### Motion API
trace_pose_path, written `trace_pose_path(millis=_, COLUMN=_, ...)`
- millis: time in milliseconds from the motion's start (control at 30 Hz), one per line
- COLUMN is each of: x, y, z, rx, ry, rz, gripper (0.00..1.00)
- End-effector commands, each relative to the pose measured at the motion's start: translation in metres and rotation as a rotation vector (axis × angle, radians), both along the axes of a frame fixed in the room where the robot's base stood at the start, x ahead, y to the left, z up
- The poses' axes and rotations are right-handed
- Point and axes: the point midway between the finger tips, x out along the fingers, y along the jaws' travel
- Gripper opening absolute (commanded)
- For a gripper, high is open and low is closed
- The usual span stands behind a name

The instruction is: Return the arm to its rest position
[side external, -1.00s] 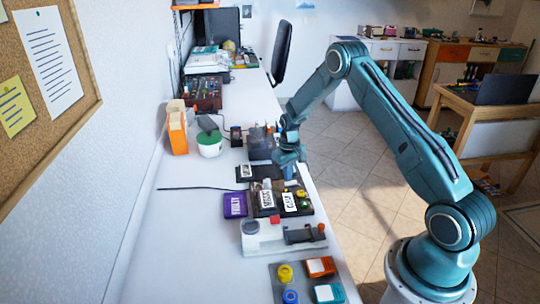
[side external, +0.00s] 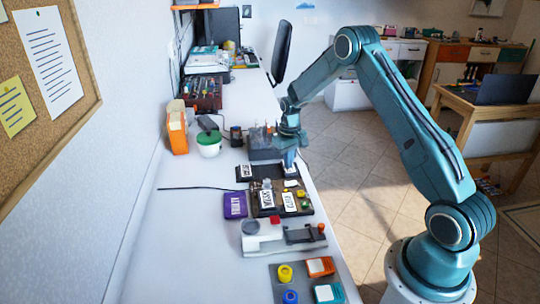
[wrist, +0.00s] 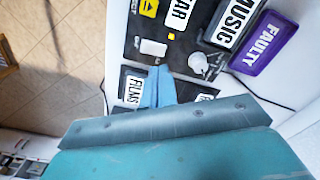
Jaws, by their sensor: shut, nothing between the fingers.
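My gripper (side external: 290,168) is shut and empty, pointing down above the back of the dark disc holders. Its blue fingers also show in the wrist view (wrist: 160,85), near the FILMS label (wrist: 133,90). The MUSIC label (side external: 266,198) and a second white label (side external: 289,202) stand on a dark base in front of the gripper. A purple FAULTY box (side external: 235,205) lies to their left. In the wrist view, a small white block (wrist: 153,47) and a round pale piece (wrist: 198,63) lie near the fingers; I cannot tell whether either is a disc.
A green-lidded tub (side external: 209,145) and an orange file box (side external: 177,130) stand at the left. The left bench is mostly clear.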

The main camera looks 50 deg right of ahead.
Motion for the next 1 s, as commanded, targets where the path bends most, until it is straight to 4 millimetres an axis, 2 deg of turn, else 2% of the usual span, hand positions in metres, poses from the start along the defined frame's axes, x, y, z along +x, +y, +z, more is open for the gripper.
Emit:
trace_pose_path(millis=400, x=0.0, y=0.0, z=0.003, rx=0.0, ry=-0.001, rz=0.001, gripper=0.0)
trace_pose_path(millis=567, x=0.0, y=0.005, z=0.014, rx=-0.003, ry=-0.008, rz=0.005, gripper=0.0)
trace_pose_path(millis=767, x=-0.003, y=0.021, z=0.051, rx=-0.016, ry=-0.038, rz=0.021, gripper=0.0)
trace_pose_path(millis=1000, x=-0.016, y=0.052, z=0.114, rx=-0.035, ry=-0.089, rz=0.051, gripper=0.0)
